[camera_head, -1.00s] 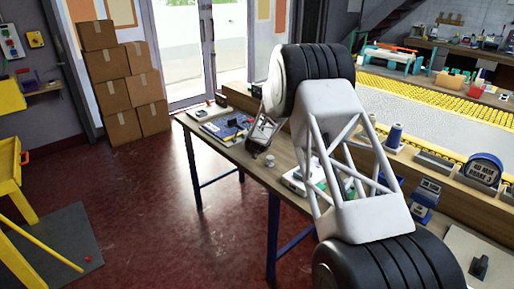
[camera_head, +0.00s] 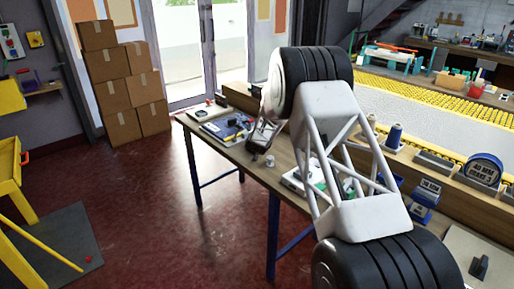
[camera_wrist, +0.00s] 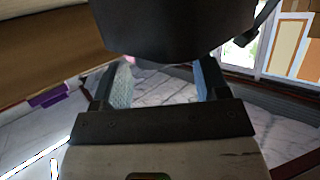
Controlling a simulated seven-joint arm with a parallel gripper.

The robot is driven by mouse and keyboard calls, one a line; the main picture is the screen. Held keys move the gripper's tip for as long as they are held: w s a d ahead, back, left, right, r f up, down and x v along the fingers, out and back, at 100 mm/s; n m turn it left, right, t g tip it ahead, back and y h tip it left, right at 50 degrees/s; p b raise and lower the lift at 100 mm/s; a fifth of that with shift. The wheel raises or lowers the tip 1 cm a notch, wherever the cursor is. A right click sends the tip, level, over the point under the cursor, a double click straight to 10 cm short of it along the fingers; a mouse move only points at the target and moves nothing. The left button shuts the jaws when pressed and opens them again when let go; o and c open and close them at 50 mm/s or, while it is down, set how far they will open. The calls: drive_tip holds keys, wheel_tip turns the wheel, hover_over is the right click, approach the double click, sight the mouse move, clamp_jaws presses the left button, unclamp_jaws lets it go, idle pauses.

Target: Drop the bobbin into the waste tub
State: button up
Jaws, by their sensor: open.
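My gripper (camera_head: 259,143) is over the left part of the wooden workbench, with its fingers pointing down. In the wrist view my gripper (camera_wrist: 163,82) is open, with pale blue pads apart and no object clearly seen between them. A small white round piece (camera_head: 270,160) stands on the bench just beside the fingers; it may be the bobbin, but it is too small to be sure. A blue thread spool (camera_head: 394,136) stands upright farther right along the bench. I cannot pick out the waste tub.
A blue mat with tools (camera_head: 225,127) lies at the bench's left end. A white device (camera_head: 298,180) sits partly behind my arm. Stacked cartons (camera_head: 123,90) stand on the floor at the left.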

drive_tip(key=shift+s, duration=0.1)
drive_tip(key=v, duration=0.7)
drive_tip(key=shift+s, duration=0.3)
drive_tip(key=shift+r, duration=0.1)
drive_tip(key=shift+r, duration=0.1)
idle(0.7)
drive_tip(key=s+d+r+g+y, duration=0.1)
drive_tip(key=s+d+r+g, duration=0.1)
drive_tip(key=s+d+r, duration=0.6)
drive_tip(key=s+d+r+g, duration=0.1)
drive_tip(key=s+r+g, duration=0.1)
drive_tip(key=s+r, duration=0.75)
drive_tip(key=s+d+r+g+y, duration=0.1)
drive_tip(key=s+d+r, duration=0.35)
drive_tip(key=s, duration=0.85)
drive_tip(key=s+d+g, duration=0.2)
drive_tip(key=s+d, duration=0.1)
drive_tip(key=s, duration=1.1)
drive_tip(key=s+d+g+h, duration=0.1)
drive_tip(key=s+d, duration=0.3)
drive_tip(key=s, duration=1)
drive_tip(key=s+d+g+h, duration=0.1)
drive_tip(key=s+d+g, duration=0.2)
drive_tip(key=s, duration=1.1)
drive_tip(key=shift+d+f, duration=0.2)
drive_tip(key=shift+d, duration=0.45)
